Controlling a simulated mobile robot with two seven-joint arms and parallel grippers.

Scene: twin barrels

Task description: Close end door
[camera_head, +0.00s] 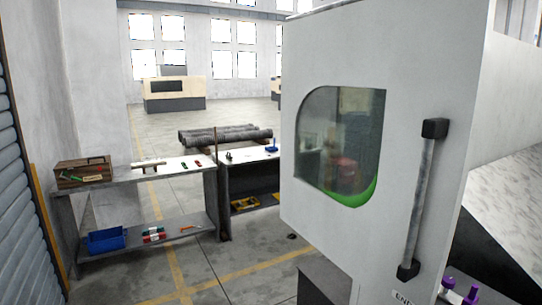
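The end door (400,75) is a large white panel that fills the right-centre of the head view. It has a rounded window (340,140) with a green lower edge. Partly cut-off lettering shows below the handle. The door stands at an angle to the view; I cannot tell how far open it is. A small white and purple part at the lower right edge may belong to my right arm, but no gripper fingers show. My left gripper is not in view.
A grey slanted surface (515,190) lies right of the door. Two workbenches stand at left, with a wooden crate (84,172) and a blue bin (105,240). Dark bars (225,134) lie behind them. Open floor with yellow lines (240,265) lies left of the door.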

